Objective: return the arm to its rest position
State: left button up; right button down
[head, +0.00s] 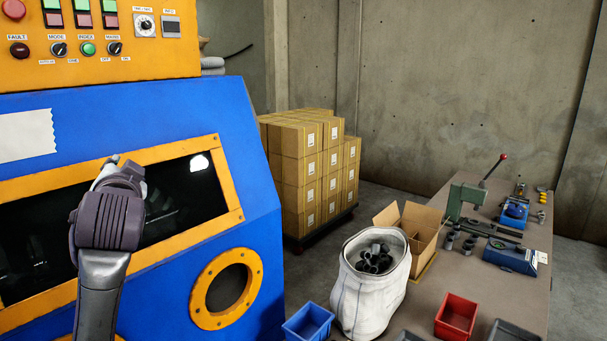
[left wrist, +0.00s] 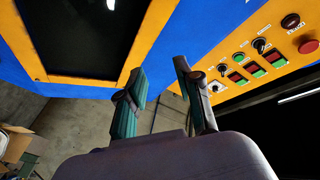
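My left gripper (head: 112,160) is raised in front of the blue blaster cabinet (head: 232,135) in the head view, overlapping its orange-framed dark window (head: 180,195). My grey arm link comes up from the bottom left. In the left wrist view, the left gripper (left wrist: 157,73) has its two fingers apart with nothing between them. The cabinet window and the orange control panel (left wrist: 240,62) show beyond the fingers. I cannot tell the exact gap between gripper and cabinet. My right gripper is in neither view.
A round orange port (head: 253,278) is low on the cabinet. To the right, a workbench (head: 455,265) carries a white sack (head: 350,300) of dark parts, a cardboard box (head: 425,222), a red bin (head: 456,317) and tools. A blue bin (head: 308,322) and stacked cartons (head: 300,165) stand nearby.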

pick_arm(q)
jog(key=s+d+f+g+h, duration=0.1)
jog(key=s+d+f+g, duration=0.15)
jog(key=f, duration=0.75)
jog(key=s+d+f+g+h, duration=0.1)
jog(key=s+f+h, duration=0.15)
jog(key=f, duration=0.65)
jog(key=s+d+f+g+h, duration=0.1)
jog(key=s+d+f+g, duration=0.15)
jog(key=f, duration=0.75)
jog(key=s+d+f+g+h, duration=0.1)
jog(key=s+d+f+g, duration=0.1)
jog(key=s+f, duration=0.6)
jog(key=s+d+f+n+g+h, duration=0.15)
jog(key=s+f, duration=0.25)
jog(key=s, duration=0.8)
jog(key=s+d+f+g+h, duration=0.1)
jog(key=s+d+f+g, duration=0.2)
jog(key=s+f, duration=0.55)
jog(key=s+f+g+b, duration=0.25)
jog(key=f+b, duration=0.25)
jog(key=f, duration=2.6)
jog(key=s+a+f+b, duration=0.3)
jog(key=s+f+b, duration=0.1)
jog(key=s+f, duration=1.2)
notch_tip(320, 180, down, 3)
jog(key=shift+s+r, duration=0.1)
jog(key=shift+s, duration=0.25)
